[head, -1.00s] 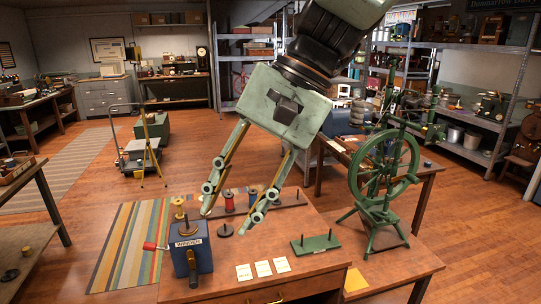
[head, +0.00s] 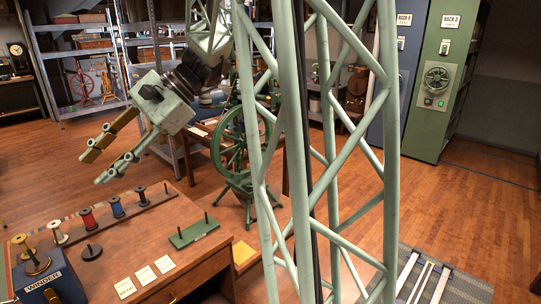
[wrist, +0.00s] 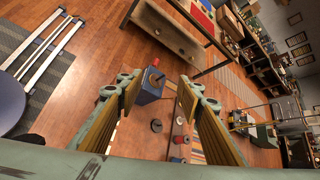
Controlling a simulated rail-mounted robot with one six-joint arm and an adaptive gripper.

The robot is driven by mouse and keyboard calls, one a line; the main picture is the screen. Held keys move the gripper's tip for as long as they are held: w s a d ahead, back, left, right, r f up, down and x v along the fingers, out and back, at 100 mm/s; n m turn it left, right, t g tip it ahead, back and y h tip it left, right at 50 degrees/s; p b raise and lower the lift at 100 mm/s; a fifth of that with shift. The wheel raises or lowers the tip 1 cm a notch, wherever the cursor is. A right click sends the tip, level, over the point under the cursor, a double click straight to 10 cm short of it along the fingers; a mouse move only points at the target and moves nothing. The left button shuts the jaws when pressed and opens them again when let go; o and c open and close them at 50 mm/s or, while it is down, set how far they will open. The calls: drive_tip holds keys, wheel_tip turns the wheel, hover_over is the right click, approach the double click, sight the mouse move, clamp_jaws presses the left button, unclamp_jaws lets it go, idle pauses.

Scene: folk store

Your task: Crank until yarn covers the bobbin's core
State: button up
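The blue winder (head: 62,279) stands at the lower left of the head view, cut by the frame's edge. A gold-coloured bobbin (head: 31,255) stands upright on it; whether yarn lies on its core is too small to tell. The winder's red crank handle is outside the head view. The winder also shows in the wrist view (wrist: 147,95), beyond and between my fingers, with a small red part on it. My gripper (head: 98,166) is open and empty, above and to the right of the winder, touching nothing.
A rack on the table (head: 210,262) holds several spools, including a red one (head: 88,219) and a blue one (head: 116,207). A green spinning wheel (head: 238,155) stands behind.

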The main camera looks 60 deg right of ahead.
drive_tip(key=w+d+f+m+t+h+b, duration=0.1)
drive_tip(key=w+d+f+m+t, duration=0.25)
drive_tip(key=d, duration=0.95)
drive_tip(key=w+d+f+m+t+h, duration=0.1)
drive_tip(key=w+d+f+m+t, duration=0.2)
drive_tip(key=d, duration=0.9)
drive_tip(key=w+d+f+m+t+h+b, duration=0.15)
drive_tip(key=d+f+m, duration=0.3)
drive_tip(key=d, duration=0.85)
drive_tip(key=s+d+f+m+t+h, duration=0.1)
drive_tip(key=s+d+f+m+h, duration=0.2)
drive_tip(key=d, duration=0.9)
drive_tip(key=s+d+f+m+t+h, duration=0.1)
drive_tip(key=s+d+f+m+h, duration=0.2)
drive_tip(key=s+d+f, duration=0.4)
drive_tip(key=s+d+f+m+t+h, duration=0.2)
drive_tip(key=s+d+f+m, duration=0.3)
drive_tip(key=d, duration=1.2)
drive_tip(key=shift+s+h, duration=0.85)
drive_tip(key=shift+s, duration=0.3)
drive_tip(key=shift+w+f, duration=0.1)
drive_tip(key=shift+w, duration=0.05)
drive_tip(key=shift+x, duration=5.15)
drive_tip(key=shift+w, duration=0.2)
